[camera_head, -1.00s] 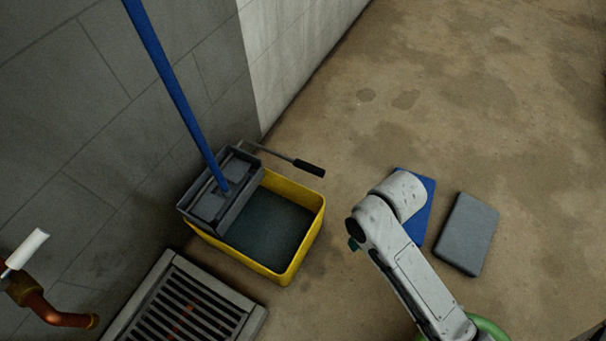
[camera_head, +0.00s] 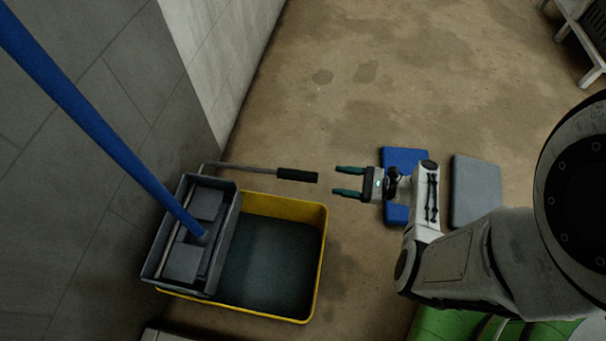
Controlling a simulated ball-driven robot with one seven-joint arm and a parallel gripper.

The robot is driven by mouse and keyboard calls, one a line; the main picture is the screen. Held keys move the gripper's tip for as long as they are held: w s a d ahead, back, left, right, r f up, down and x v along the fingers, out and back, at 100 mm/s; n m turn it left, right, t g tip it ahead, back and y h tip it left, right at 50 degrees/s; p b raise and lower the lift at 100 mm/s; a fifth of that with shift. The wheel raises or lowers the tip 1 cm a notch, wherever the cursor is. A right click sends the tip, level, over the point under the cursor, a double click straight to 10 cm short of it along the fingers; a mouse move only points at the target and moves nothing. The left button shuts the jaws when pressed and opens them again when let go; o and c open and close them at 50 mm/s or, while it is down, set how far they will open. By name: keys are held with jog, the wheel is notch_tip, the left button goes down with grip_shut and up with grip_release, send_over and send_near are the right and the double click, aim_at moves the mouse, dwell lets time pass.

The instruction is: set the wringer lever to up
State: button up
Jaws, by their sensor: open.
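The wringer lever (camera_head: 250,170) is a thin grey rod with a black grip (camera_head: 297,175). It runs from the grey wringer (camera_head: 196,238) out to the right, across the back of the yellow bucket (camera_head: 322,250), and looks lowered rather than upright. My gripper (camera_head: 335,182) has two green fingers pointing left, spread apart and empty. In the picture it is just right of the black grip, with a small gap between them. The height difference between them is hard to tell.
A blue mop handle (camera_head: 100,125) slants up from the wringer to the upper left. A blue pad (camera_head: 405,160) and a grey pad (camera_head: 475,190) lie on the floor beneath and beside my arm. A tiled wall (camera_head: 95,60) stands at left. Floor beyond the lever is clear.

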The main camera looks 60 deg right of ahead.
aim_at(308, 176)
jog(key=b+x, duration=0.2)
jog(key=x, duration=0.8)
jog(key=shift+w+a, duration=0.1)
jog(key=shift+a, duration=0.1)
grip_shut()
dwell(0.3)
